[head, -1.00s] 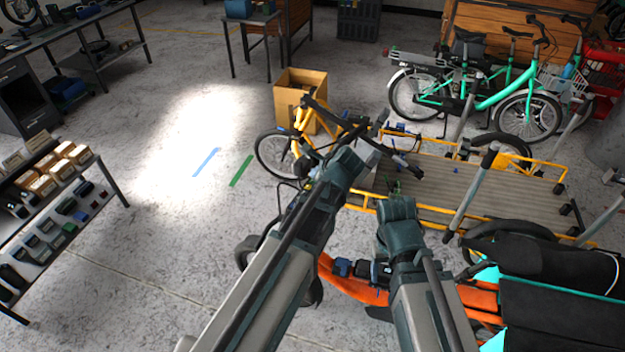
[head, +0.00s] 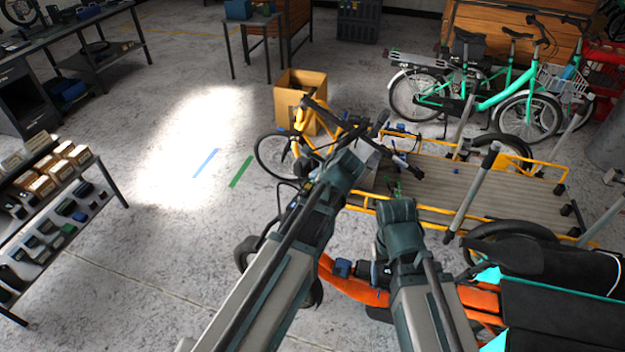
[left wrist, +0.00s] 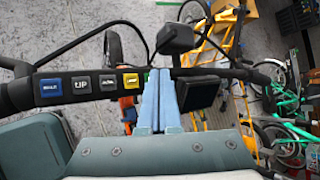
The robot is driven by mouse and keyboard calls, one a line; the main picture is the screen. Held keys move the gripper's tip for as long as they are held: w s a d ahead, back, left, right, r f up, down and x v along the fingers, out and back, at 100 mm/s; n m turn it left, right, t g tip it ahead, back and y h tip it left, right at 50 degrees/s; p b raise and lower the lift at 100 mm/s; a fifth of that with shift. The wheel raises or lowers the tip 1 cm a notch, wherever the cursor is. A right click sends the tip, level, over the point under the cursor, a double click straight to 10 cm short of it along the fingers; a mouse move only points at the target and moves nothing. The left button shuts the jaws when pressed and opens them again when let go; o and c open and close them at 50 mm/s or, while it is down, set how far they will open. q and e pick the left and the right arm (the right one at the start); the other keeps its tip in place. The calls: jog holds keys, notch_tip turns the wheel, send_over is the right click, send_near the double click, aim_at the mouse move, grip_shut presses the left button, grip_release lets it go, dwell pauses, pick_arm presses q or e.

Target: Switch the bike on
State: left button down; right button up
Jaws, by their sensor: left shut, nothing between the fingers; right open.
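The orange cargo bike (head: 345,283) stands under my arms in the head view. In the left wrist view its black handlebar (left wrist: 256,75) runs across the picture. A button strip on it has a blue button (left wrist: 50,87), two grey buttons (left wrist: 94,84) and a yellow button (left wrist: 130,81). A dark display box (left wrist: 201,94) sits right of the fingers. My left gripper (left wrist: 158,92) is shut and empty, its light blue fingers between the yellow button and the display. I cannot tell whether they touch the bar. My right gripper (head: 397,210) is over the bike, its fingers mostly hidden.
A yellow cargo bike (head: 500,203) with a flat wooden deck stands just beyond. Green bikes (head: 490,90) are parked at the back right. A cardboard box (head: 301,88) stands behind. A parts shelf (head: 110,180) is on the left. The floor between is clear.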

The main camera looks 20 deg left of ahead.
pick_arm(q)
jog(key=shift+f, duration=0.2)
jog(key=shift+r, duration=0.1)
jog(key=shift+r+p, duration=0.45)
jog(key=shift+r, duration=0.1)
notch_tip(320, 180, up, 6)
jog(key=p, duration=0.6)
jog(key=shift+w, duration=0.2)
dwell(0.4)
